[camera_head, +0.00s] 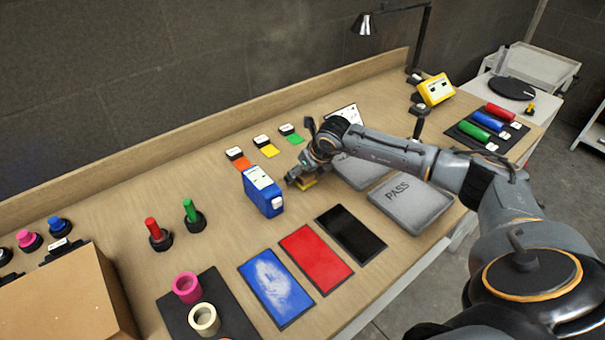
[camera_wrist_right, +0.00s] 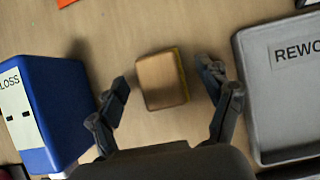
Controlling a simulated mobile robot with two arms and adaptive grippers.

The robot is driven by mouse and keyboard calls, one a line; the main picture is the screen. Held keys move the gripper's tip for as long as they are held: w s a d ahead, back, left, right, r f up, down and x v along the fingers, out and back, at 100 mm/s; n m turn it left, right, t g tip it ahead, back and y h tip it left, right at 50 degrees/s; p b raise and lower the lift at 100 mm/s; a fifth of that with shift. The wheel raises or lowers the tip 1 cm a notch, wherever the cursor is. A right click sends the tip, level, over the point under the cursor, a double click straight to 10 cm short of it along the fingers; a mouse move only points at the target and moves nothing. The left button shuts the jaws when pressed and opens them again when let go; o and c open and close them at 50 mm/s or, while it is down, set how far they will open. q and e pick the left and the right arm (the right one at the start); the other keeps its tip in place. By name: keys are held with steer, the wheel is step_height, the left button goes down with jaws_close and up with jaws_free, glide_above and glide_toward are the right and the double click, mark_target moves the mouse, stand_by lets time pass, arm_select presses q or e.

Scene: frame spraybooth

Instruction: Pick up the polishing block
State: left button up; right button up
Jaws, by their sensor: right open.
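The polishing block is a small tan block with a yellow edge (camera_wrist_right: 161,80), lying on the wooden table. In the wrist view it lies between the two spread fingers of my right gripper (camera_wrist_right: 165,90), with a gap on each side. In the head view my right gripper (camera_head: 302,181) is low over the table, and only a yellow bit of the block (camera_head: 309,185) shows beneath it. The right gripper is open and empty. My left gripper is in neither view.
A blue box marked GLOSS (camera_wrist_right: 45,115) stands close left of the gripper; it also shows in the head view (camera_head: 263,198). A grey REWORK tray (camera_wrist_right: 285,95) is close right. A PASS tray (camera_head: 412,205) and black, red and blue panels (camera_head: 315,258) lie nearer.

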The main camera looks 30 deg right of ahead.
steer(key=shift+w+f, duration=0.15)
steer(key=shift+f, duration=0.05)
steer(key=c, duration=1.2)
steer(key=shift+c, duration=0.2)
steer(key=shift+r, duration=0.2)
steer(key=shift+r+b, duration=0.3)
step_height(320, 180, up, 2)
steer(key=shift+r+b, duration=0.1)
steer(key=shift+b, duration=0.55)
steer(key=s+a+r+b, duration=0.1)
steer(key=s+r+b, duration=0.3)
steer(key=s+r, duration=0.6)
steer(key=s, duration=0.4)
steer(key=shift+a, duration=0.3)
